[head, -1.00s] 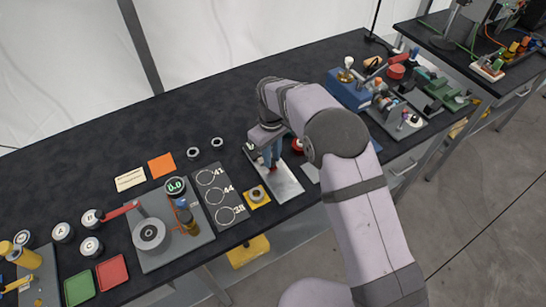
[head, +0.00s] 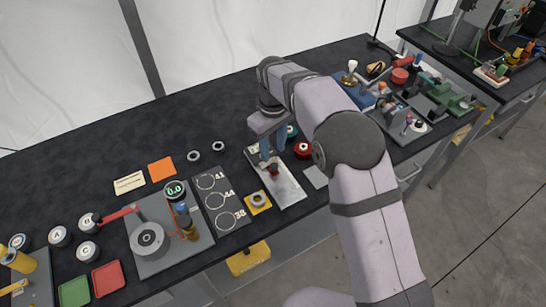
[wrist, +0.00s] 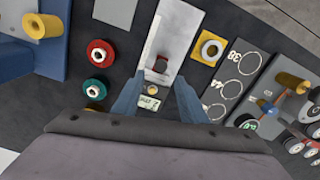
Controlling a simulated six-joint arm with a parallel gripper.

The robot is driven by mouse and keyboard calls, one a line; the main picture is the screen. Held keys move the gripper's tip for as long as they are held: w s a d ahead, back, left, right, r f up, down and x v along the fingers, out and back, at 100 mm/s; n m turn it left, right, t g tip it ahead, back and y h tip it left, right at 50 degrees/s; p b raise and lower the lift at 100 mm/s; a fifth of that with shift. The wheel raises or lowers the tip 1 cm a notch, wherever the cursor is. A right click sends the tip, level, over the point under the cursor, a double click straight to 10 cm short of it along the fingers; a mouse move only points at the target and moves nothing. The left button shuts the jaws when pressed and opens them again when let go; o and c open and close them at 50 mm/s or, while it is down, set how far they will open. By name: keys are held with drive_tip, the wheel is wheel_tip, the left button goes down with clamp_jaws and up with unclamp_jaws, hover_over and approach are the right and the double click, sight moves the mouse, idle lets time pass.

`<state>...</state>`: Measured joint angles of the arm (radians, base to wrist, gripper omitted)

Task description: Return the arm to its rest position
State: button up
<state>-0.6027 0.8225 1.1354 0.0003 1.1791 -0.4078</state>
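My gripper (head: 268,163) hangs over the silver plate (head: 288,190) at the middle of the bench's front part. In the wrist view, my gripper (wrist: 160,82) has its two blue fingers apart, with nothing held between them. A small dark red and black piece (wrist: 160,64) stands on the silver plate, just beyond the fingertips. It also shows below the fingers in the head view (head: 273,170).
A red ring (head: 303,150) and a teal ring (wrist: 95,89) lie beside the plate. A yellow pad with a ring (head: 258,201) and a dark numbered board (head: 220,196) lie left of it. Blue and green fixtures (head: 452,98) crowd the right. The back left bench is clear.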

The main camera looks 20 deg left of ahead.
drive_tip(key=shift+r, duration=0.9)
drive_tip(key=shift+d, duration=0.15)
drive_tip(key=s+d+r+m, duration=0.1)
drive_tip(key=s+d+m, duration=0.15)
drive_tip(key=d, duration=0.85)
drive_tip(key=s+d+f+m, duration=0.3)
drive_tip(key=s+d+m, duration=0.6)
drive_tip(key=s+d, duration=1)
drive_tip(key=shift+s+f, duration=0.2)
drive_tip(key=shift+s, duration=0.15)
drive_tip(key=shift+f, duration=0.1)
